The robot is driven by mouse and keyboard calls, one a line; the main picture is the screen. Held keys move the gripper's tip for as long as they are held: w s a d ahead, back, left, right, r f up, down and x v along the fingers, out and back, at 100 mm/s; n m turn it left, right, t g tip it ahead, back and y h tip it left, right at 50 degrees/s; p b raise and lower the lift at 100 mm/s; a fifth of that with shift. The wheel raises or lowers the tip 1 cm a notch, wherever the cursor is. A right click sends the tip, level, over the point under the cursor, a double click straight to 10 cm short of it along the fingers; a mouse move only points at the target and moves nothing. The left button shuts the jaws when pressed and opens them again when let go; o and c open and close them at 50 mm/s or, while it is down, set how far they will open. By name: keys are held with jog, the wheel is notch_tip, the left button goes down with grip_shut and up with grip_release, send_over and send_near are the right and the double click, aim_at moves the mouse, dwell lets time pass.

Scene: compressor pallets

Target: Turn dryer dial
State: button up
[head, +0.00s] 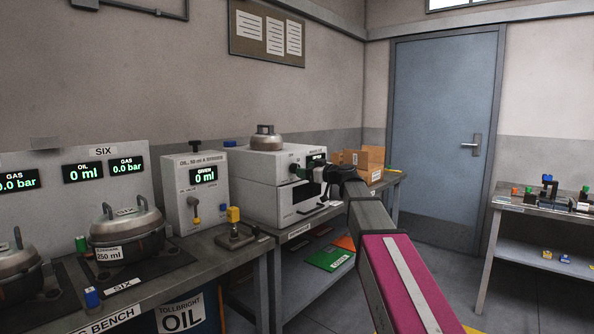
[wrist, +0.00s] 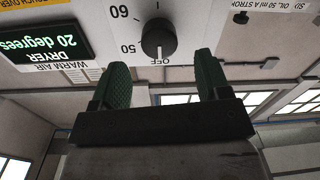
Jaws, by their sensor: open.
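The dryer (head: 262,205) is a white box on the bench in the middle of the head view. Its round black dial (wrist: 159,40) shows in the wrist view, which appears upside down. The dial's white mark points at OFF; 50 and 60 are printed beside it. The dryer display (wrist: 42,40) reads 20 degrees. My gripper (wrist: 162,75) is open, its two green fingers apart on either side of the dial's line, with nothing between them. In the head view my gripper (head: 299,171) is at the dryer's front; my wrist partly hides the panel there, including the dial.
A grey metal pot (head: 266,138) stands on the dryer. Cardboard boxes (head: 371,160) stand to its right. An oil dispenser (head: 197,190) reading 0 ml and a pressure pot (head: 127,230) stand on the left bench. Open floor lies before the blue door (head: 440,120).

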aim_at(294, 168)
jog(key=shift+x, duration=2.55)
jog(key=c, duration=0.9)
